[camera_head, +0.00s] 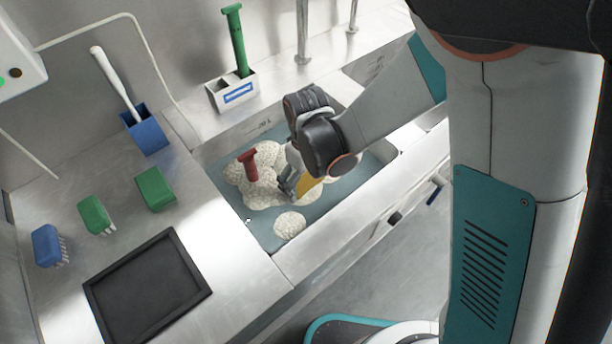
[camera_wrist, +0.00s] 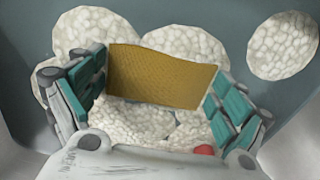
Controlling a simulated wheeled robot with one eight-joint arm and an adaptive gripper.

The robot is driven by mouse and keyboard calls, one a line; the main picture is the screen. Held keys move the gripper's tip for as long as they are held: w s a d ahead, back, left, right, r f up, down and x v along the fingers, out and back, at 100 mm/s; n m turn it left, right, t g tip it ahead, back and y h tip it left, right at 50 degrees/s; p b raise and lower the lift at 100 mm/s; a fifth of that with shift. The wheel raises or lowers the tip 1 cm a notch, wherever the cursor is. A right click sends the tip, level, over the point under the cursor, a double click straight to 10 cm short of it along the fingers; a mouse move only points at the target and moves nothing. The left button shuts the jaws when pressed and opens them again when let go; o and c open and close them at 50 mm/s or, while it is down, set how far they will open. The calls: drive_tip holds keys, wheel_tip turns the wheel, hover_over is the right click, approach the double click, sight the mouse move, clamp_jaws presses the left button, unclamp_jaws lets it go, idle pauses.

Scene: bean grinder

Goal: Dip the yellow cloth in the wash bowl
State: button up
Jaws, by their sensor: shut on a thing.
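The yellow cloth (camera_wrist: 160,76) is held between the two fingers of my gripper (camera_wrist: 158,88) in the wrist view. In the head view the cloth (camera_head: 306,185) shows as a small yellow patch beside my gripper (camera_head: 288,188), which is inside the sink basin. The wash bowl is a sunken basin (camera_head: 262,234) with blue-grey water and several clumps of white foam (camera_head: 290,224). The cloth is over or among the foam; I cannot tell how deep it is in the water. My gripper is shut on the cloth.
A red-handled tool (camera_head: 249,164) stands in the foam left of my gripper. A white holder (camera_head: 232,92) with a green brush stands behind the basin.

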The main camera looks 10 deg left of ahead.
sight(306, 181)
drive_tip(key=shift+r, duration=0.15)
idle(0.3)
wheel_tip(306, 181, up, 16)
drive_tip(key=p, duration=1.1)
drive_tip(key=shift+r, duration=0.25)
